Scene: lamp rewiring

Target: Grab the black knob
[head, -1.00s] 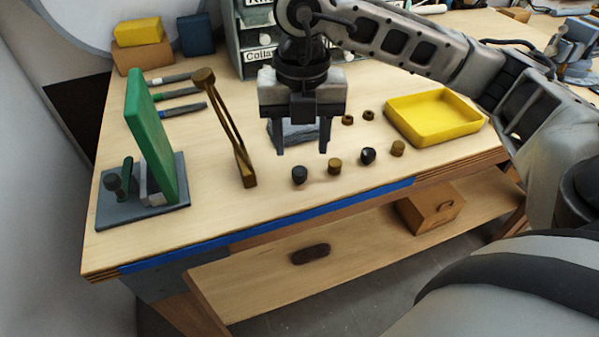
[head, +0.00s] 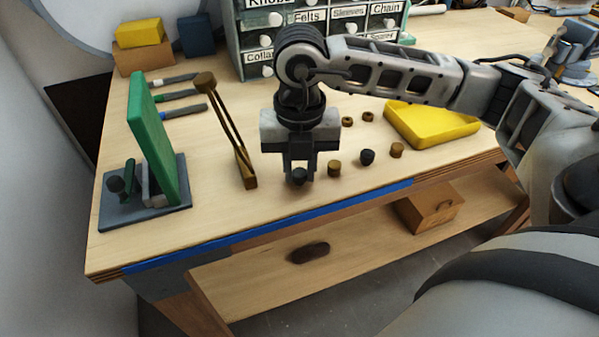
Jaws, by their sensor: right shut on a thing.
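A small round black knob (head: 299,176) is at the front middle of the wooden table, between the fingertips of my right gripper (head: 299,178). The right gripper points down and is shut on this knob. Whether the knob touches the tabletop is hard to tell. A second black knob (head: 367,157) stands to the right, between two brass knobs, one at its left (head: 334,168) and one at its right (head: 397,150). My left gripper is not in view.
A green panel on a grey base (head: 115,208) is at the far left. A yellow tray (head: 432,143) lies at the right. A labelled drawer cabinet (head: 247,49) stands behind. The front strip of table is clear.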

